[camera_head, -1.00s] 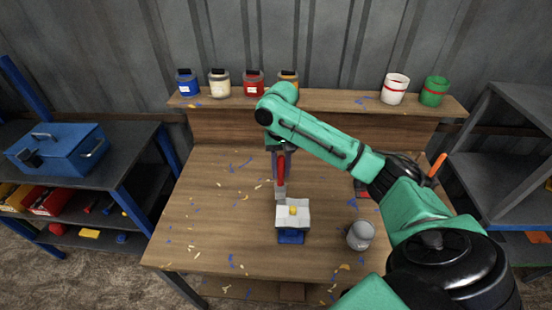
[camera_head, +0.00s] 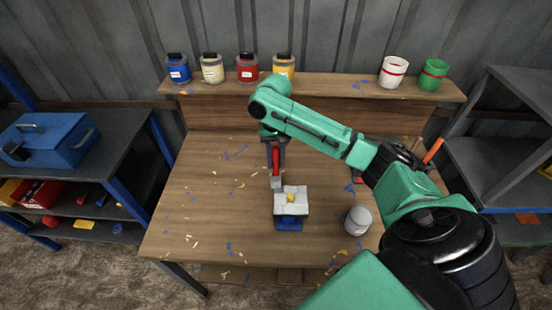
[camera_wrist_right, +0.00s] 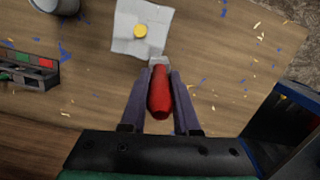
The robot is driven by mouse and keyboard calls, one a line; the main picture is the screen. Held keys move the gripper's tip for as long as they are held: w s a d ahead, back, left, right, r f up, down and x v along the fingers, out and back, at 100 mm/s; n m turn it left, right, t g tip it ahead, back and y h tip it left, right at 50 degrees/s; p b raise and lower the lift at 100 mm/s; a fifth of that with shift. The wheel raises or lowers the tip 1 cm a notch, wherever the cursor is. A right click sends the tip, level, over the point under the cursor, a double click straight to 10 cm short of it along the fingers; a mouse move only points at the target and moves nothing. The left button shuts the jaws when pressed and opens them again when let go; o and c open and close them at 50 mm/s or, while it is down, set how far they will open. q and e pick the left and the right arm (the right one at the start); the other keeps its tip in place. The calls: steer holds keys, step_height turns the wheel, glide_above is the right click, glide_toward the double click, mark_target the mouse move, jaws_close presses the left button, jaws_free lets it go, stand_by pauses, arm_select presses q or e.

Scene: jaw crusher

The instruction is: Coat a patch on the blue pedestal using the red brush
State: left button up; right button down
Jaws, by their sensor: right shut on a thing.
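My right gripper (camera_head: 272,155) is shut on the red brush (camera_head: 276,160), which hangs with its pale head down. In the right wrist view the brush's red handle (camera_wrist_right: 160,93) lies between the two fingers. The wrist view also shows this yellow spot (camera_wrist_right: 140,30). My left gripper is not in view.
A grey cup (camera_head: 358,220) stands right of the pedestal. Jars of blue, cream, red and yellow line the back shelf (camera_head: 330,88), with a white pot (camera_head: 393,72) and green pot (camera_head: 432,75). Blue and yellow scraps litter the table (camera_head: 190,225). Its left side is otherwise clear.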

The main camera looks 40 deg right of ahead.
steer(key=shift+f, duration=0.1)
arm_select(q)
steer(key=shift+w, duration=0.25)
arm_select(e)
steer(key=shift+s, duration=0.1)
steer(key=shift+f, duration=0.1)
